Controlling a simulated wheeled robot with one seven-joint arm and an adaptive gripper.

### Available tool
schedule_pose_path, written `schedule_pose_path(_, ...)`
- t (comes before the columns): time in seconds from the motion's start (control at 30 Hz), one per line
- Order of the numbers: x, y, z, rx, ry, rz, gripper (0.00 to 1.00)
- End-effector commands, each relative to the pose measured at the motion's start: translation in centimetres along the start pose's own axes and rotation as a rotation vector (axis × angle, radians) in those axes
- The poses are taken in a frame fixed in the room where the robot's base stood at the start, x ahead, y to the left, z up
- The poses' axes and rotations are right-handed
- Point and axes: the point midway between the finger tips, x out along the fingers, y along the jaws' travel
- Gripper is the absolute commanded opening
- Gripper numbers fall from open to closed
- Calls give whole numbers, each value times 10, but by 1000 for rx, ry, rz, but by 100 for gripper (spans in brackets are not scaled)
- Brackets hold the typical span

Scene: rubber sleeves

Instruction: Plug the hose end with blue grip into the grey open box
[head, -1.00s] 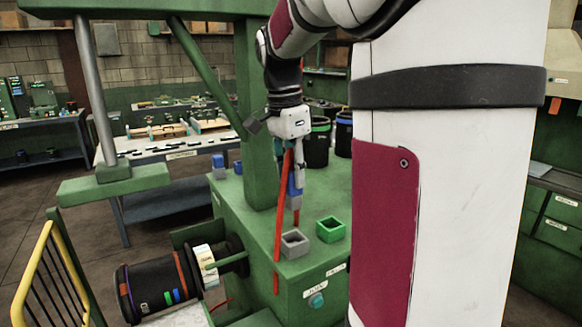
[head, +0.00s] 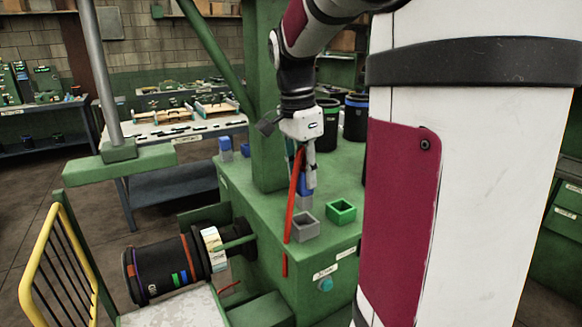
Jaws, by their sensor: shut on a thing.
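My gripper (head: 306,178) is shut on the blue grip (head: 308,186) of the hose end, with the fingers pointing down. A grey tip (head: 304,201) shows below the blue grip. The red hose (head: 292,208) hangs beside the fingers, passes left of the grey box and down the bench's front. The grey open box (head: 305,228) sits on the green bench near its front edge. The hose end is above and behind the box in the picture. I cannot tell the exact gap between them.
A green open box (head: 341,211) stands right of the grey one. Blue-topped pieces (head: 226,149) stand at the bench's left end. Dark bins (head: 355,118) stand behind. A green post (head: 268,110) rises from the green bench (head: 240,190). A black cylinder (head: 165,265) lies at the left.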

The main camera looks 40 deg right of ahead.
Motion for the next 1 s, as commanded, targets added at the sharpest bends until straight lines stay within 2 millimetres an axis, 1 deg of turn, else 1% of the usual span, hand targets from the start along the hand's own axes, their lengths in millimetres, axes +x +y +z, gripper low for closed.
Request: schedule_pose_path(1.0,46,-1,6,-1,0,0,0)
